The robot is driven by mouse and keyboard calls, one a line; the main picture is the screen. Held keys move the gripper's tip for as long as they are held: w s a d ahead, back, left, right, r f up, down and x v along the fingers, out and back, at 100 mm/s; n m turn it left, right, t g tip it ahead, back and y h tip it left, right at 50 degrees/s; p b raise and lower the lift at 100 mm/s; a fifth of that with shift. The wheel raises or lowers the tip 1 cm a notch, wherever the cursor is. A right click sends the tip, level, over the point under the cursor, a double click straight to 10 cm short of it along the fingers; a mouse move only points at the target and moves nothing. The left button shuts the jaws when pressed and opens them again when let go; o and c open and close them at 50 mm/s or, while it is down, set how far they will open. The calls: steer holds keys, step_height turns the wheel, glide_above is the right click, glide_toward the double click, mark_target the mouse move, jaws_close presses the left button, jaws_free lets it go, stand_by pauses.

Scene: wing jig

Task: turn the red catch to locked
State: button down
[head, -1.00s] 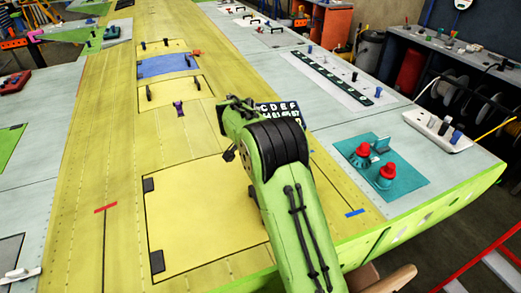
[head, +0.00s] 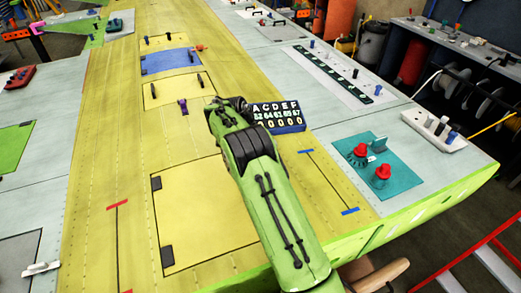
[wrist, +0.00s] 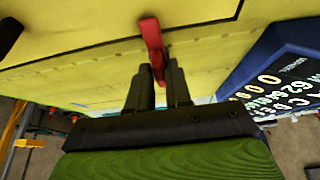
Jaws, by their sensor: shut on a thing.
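The red catch (wrist: 151,38) shows in the wrist view as a narrow red lever against the yellow panel (wrist: 90,30). Its lower end lies between the fingertips of my gripper (wrist: 159,82), which is shut on it. The fingers hide part of that end. In the head view my green arm reaches over the yellow strip, and the catch and the fingertips cannot be made out there. I cannot read any locked or unlocked mark by the catch.
A dark blue board with white letters and numbers (head: 279,117) stands just right of my arm, and close beside my gripper in the wrist view (wrist: 285,65). A teal plate (head: 400,178) with two red-topped knobs lies farther right. The large yellow panel (head: 200,220) is clear.

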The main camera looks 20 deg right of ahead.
stand_by(0.4)
steer(key=c, duration=1.2)
jaws_free()
steer(key=shift+o, duration=0.2)
steer(key=shift+r, duration=0.1)
steer(key=v, duration=1.5)
steer(key=shift+a+r, duration=0.2)
steer(key=shift+r, duration=0.05)
steer(key=s+d+r+n+t+y+b, duration=0.1)
steer(key=s+d+r+n+b, duration=0.2)
steer(key=s, duration=0.5)
steer(key=s+d+r+n+t+y+b, duration=0.1)
steer(key=s+r+n+y+b, duration=0.2)
steer(key=s, duration=0.4)
steer(key=s+a+f+n+t+b, duration=0.1)
steer(key=s+a+f+n, duration=0.1)
steer(key=s, duration=0.5)
steer(key=s+a+f+n+t, duration=0.1)
steer(key=s+a+f+n, duration=0.2)
steer(key=s+f+n, duration=0.2)
steer(key=s+a+f+n+t+b, duration=0.1)
steer(key=s+a+f+n, duration=0.1)
steer(key=s+n, duration=0.3)
steer(key=s+f, duration=0.1)
steer(key=s, duration=0.3)
steer(key=shift+a+f+t+b, duration=0.3)
steer(key=shift+a+f, duration=0.1)
